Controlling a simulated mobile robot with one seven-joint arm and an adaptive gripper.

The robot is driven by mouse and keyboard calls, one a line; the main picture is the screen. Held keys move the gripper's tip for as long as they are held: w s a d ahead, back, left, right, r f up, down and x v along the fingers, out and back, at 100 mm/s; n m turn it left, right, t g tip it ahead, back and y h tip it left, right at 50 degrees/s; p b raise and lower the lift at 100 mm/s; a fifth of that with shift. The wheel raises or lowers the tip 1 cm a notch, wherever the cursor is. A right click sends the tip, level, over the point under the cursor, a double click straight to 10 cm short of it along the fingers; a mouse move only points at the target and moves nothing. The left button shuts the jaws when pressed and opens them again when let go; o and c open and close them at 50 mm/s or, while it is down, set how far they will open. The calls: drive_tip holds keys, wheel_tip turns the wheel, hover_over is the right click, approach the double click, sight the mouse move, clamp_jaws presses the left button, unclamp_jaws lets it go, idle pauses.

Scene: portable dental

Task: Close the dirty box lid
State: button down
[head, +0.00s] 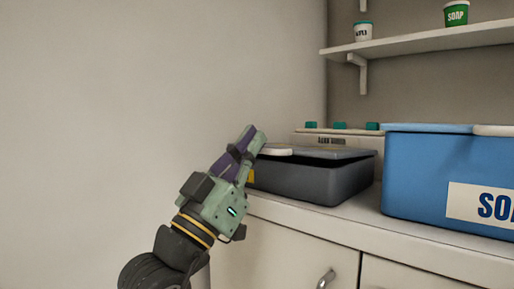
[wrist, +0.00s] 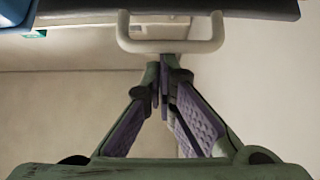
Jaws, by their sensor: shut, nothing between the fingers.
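A dark grey box (head: 315,181), which I take to be the dirty box, stands on the counter in the head view. Its flat grey lid (head: 333,153) lies low over it, slightly tilted, with a dark gap along part of the rim. The lid's pale handle (head: 275,151) is at the left end. My gripper (head: 256,138) is shut and empty by that end. In the wrist view the handle is a pale loop (wrist: 170,47) on the dark lid (wrist: 220,8), just beyond my closed fingertips (wrist: 164,72). Whether they touch it, I cannot tell.
A blue soap box (head: 415,175) stands right of the grey box. A pale container (head: 343,138) with teal parts is behind it. A shelf (head: 430,40) with small cups hangs above. The counter's front edge (head: 330,228) is narrow; the left side is open to a bare wall.

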wheel_tip(320, 180, down, 2)
drive_tip(key=shift+s+f+b, duration=0.1)
drive_tip(key=shift+f+b, duration=0.1)
drive_tip(key=shift+b, duration=0.6)
